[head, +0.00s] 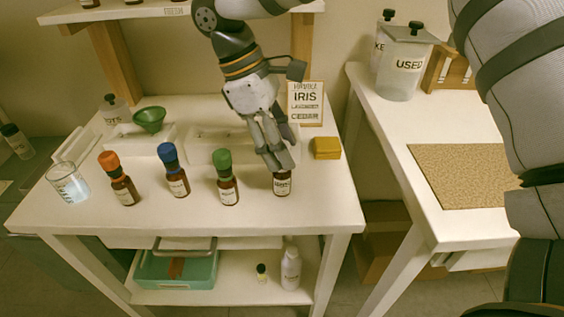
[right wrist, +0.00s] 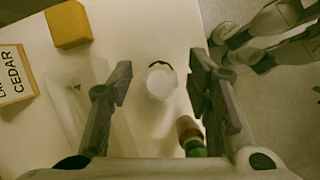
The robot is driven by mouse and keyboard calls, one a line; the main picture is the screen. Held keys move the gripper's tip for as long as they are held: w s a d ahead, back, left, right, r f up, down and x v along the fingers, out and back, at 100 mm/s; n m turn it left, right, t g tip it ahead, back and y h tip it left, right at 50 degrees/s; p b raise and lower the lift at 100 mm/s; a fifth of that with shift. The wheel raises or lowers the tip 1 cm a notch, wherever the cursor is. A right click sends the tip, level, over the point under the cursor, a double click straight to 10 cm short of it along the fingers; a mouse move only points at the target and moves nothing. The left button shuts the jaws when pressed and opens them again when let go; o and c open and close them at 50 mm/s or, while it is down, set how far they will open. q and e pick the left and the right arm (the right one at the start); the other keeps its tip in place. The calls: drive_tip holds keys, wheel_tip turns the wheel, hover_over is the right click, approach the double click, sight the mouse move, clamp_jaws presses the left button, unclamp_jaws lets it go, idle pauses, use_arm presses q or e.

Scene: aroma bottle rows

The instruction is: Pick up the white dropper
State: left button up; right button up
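The white dropper (right wrist: 160,82) shows in the right wrist view as a round white top, seen from above. It sits on a small brown bottle (head: 282,185) at the right end of the row, and my fingers hide it in the head view. My right gripper (head: 280,162) points down over that bottle. In the right wrist view its two fingers (right wrist: 160,88) are open, one on each side of the white dropper, with a gap on both sides. My left gripper is not in view.
Brown bottles with green (head: 222,157), blue (head: 168,153) and orange (head: 109,160) droppers stand to the left. A glass beaker (head: 68,183) stands at the far left. A yellow block (head: 327,148) and a sign (head: 306,103) stand behind right. The table's front is clear.

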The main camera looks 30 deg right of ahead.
drive_tip(key=c, duration=0.5)
wheel_tip(320, 180, up, 10)
idle(0.3)
